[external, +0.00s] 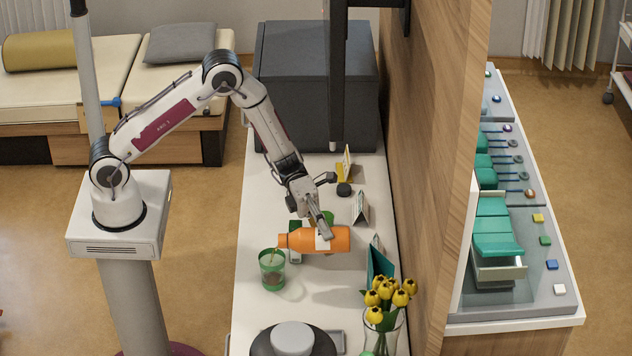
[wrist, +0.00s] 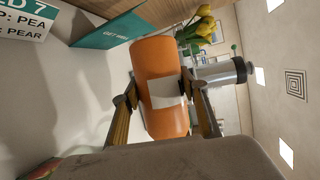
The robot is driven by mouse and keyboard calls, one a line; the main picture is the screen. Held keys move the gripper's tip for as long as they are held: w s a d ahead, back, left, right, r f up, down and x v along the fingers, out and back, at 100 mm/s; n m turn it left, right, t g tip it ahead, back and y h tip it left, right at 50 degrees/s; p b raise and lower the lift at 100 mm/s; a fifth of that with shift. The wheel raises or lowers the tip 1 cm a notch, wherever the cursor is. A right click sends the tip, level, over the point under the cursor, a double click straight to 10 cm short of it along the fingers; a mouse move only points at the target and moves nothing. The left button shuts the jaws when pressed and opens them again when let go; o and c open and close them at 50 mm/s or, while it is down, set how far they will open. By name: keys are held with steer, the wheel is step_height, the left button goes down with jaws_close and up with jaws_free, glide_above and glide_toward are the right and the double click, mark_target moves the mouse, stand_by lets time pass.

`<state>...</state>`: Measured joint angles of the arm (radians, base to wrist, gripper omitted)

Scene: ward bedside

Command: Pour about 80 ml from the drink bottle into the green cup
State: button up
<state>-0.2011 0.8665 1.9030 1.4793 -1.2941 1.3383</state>
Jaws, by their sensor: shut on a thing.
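The orange drink bottle (external: 338,239) lies almost level in the air above the counter, its neck pointing left in the external view. My gripper (external: 322,226) is shut on its body, around the white label. In the wrist view my gripper (wrist: 162,94) has one finger on each side of the orange bottle (wrist: 158,60); its neck is not seen there. The green cup (external: 272,272) stands upright on the counter, just below and left of the bottle's mouth. It is see-through, with something brownish inside. A thin brownish streak shows at the cup's top, below the mouth.
Yellow tulips in a glass vase (external: 384,325) and a teal folded card (external: 379,264) stand at the right. A round dark thing with a pale top (external: 292,340) is at the front. Small cards stand along the wooden partition (external: 430,150). Green things lie partly hidden behind the bottle.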

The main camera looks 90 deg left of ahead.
steer(key=shift+r+m, duration=0.3)
steer(key=shift+r, duration=0.05)
stand_by(1.1)
steer(key=shift+w+f+n, duration=0.2)
steer(key=shift+f+n, duration=0.3)
steer(key=shift+f, duration=0.15)
steer(key=shift+w+f+n+g+y, duration=0.1)
steer(key=shift+f+n+g+y, duration=0.15)
steer(key=shift+n+g, duration=0.4)
steer(key=shift+w+n+g, duration=0.25)
steer(key=shift+w+n, duration=0.05)
steer(key=shift+n, duration=0.25)
stand_by(1.3)
